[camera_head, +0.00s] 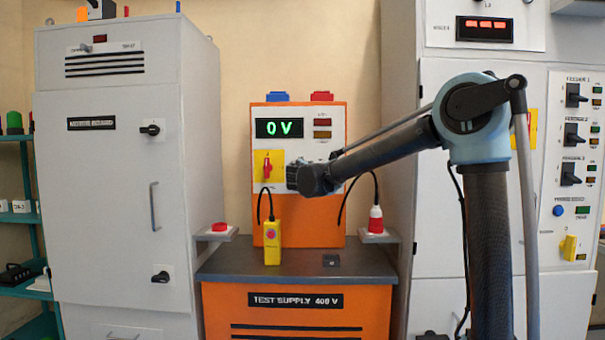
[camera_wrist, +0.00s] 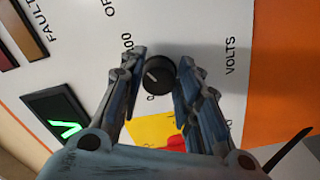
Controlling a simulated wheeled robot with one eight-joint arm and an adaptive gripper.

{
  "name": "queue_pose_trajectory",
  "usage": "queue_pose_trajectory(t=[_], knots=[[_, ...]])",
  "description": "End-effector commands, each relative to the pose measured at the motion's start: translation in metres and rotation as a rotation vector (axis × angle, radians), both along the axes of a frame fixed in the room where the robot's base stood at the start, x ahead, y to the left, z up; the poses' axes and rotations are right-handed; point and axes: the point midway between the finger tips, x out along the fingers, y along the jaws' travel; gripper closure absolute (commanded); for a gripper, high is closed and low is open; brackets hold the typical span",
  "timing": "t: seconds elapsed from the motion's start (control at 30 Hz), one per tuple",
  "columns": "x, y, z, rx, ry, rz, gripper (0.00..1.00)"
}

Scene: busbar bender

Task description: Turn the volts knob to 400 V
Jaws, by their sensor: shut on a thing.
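The volts knob (camera_wrist: 160,76) is a small round black knob with a pale pointer line, on the white panel of the orange test supply (camera_head: 337,218). In the wrist view it sits between the two fingers of my gripper (camera_wrist: 160,60), which is shut on it. The VOLTS label is beside it, with a 0 mark and a partly hidden number ending in 00 near its edge. In the head view my gripper (camera_head: 310,179) is at the panel and hides the knob. The green display (camera_head: 279,128) reads 0 V.
A red switch on a yellow plate (camera_head: 267,166) is just left of my gripper. Grey cabinets stand left (camera_head: 110,200) and right (camera_head: 450,130).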

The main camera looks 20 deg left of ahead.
Motion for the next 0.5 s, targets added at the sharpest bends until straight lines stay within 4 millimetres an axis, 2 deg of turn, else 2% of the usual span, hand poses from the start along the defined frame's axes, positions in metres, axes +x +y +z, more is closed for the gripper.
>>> queue_pose_trajectory(t=[0.3,0.33,0.4,0.5], knots=[[0.0003,0.0006,-0.0005,0.002,0.001,0.000,0.93],[0.0004,0.0006,-0.0004,0.002,0.001,0.001,0.65],[0.0004,0.0006,-0.0003,0.002,0.001,0.001,0.49],[0.0002,0.0005,-0.0001,0.001,0.001,0.001,0.49]])
